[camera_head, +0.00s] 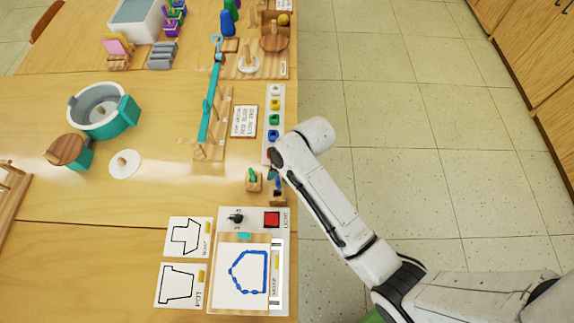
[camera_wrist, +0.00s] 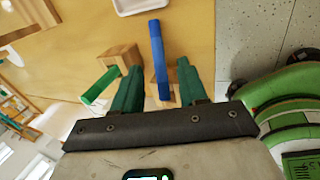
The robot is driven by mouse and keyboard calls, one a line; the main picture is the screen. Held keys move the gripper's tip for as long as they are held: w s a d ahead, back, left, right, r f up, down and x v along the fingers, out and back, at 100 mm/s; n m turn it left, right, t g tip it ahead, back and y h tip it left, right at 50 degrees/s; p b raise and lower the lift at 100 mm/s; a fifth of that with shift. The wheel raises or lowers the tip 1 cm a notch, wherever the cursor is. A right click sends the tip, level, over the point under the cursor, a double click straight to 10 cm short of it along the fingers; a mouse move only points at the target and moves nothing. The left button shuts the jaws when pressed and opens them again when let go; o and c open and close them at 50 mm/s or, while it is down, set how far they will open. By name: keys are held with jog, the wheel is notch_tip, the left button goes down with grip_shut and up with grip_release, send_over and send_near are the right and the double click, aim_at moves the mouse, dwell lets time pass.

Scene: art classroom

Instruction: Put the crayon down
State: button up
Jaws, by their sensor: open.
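A blue crayon (camera_head: 277,183) stands at a small wooden block (camera_head: 278,198) near the table's right edge. In the wrist view the blue crayon (camera_wrist: 157,55) lies between the two teal fingers of my gripper (camera_wrist: 159,70), with gaps beside it. My gripper is open. The block (camera_wrist: 152,92) shows partly between the fingers, and its lower part is hidden by the gripper. A green crayon (camera_head: 252,174) is at another wooden block (camera_head: 254,185) just left; it also shows in the wrist view (camera_wrist: 99,86), left of the fingers.
A white strip with coloured cups (camera_head: 281,98) runs behind my gripper. A panel with a red button (camera_head: 271,219) and a drawing board with a blue outline (camera_head: 248,276) lie in front. The tiled floor (camera_head: 400,115) is right of the table edge. Bare table (camera_head: 110,205) lies left.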

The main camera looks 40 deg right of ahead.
jog(key=v, duration=0.7)
jog(key=shift+a+r, duration=0.15)
jog(key=shift+r, duration=0.2)
jog(key=shift+s, duration=0.1)
jog(key=s+d+f+m+h, duration=0.1)
jog(key=s+d+m, duration=0.2)
jog(key=s+m, duration=0.6)
jog(key=s+d+m+g+h, duration=0.1)
jog(key=s+d+m+h, duration=0.1)
jog(key=s+m, duration=0.8)
jog(key=m, duration=0.8)
jog(key=shift+s+d+f+m+g, duration=0.25)
jog(key=shift+d+f+m+g, duration=0.05)
jog(key=shift+d+f, duration=0.1)
jog(key=shift+s+d+r+m, duration=0.15)
jog(key=shift+s+m, duration=0.2)
jog(key=shift+m, duration=0.25)
jog(key=shift+c, duration=1.4)
